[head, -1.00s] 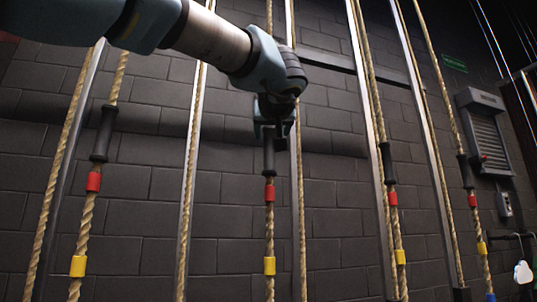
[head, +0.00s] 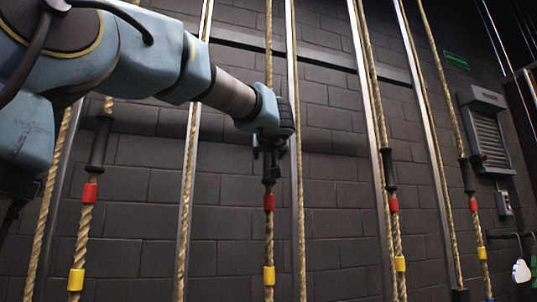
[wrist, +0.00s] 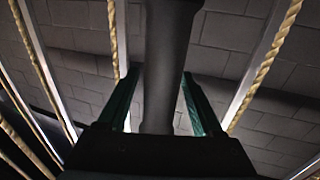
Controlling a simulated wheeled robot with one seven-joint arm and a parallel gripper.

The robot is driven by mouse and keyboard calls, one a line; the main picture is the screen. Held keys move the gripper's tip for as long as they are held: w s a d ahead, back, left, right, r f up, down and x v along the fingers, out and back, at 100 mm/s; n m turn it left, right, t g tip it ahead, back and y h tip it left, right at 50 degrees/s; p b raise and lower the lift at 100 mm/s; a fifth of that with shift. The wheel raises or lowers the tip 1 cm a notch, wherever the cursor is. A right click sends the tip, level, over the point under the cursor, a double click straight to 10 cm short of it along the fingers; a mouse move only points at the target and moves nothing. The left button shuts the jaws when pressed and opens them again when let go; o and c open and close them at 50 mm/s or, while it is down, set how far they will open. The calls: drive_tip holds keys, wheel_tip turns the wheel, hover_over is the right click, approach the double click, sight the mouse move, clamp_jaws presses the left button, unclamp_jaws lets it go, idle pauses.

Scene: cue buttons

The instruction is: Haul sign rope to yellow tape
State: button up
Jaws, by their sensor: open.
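A rope with a black handle (head: 268,184) hangs in the middle of the head view. Red tape (head: 269,202) sits just below the handle and yellow tape (head: 269,275) lower down. My gripper (head: 268,153) is at the handle's upper part and hides it there. In the wrist view the dark handle (wrist: 172,50) runs between the spread green fingers of my open gripper (wrist: 158,85), with a gap on each side. No label marks which rope is the sign rope.
Similar handled ropes hang at the left (head: 84,225) and right (head: 394,225), with red and yellow tapes. Metal rails (head: 190,185) stand between them before a dark block wall (head: 335,190). A grey shuttered box (head: 490,130) is at the far right.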

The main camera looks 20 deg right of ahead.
clamp_jaws()
idle(0.4)
idle(0.9)
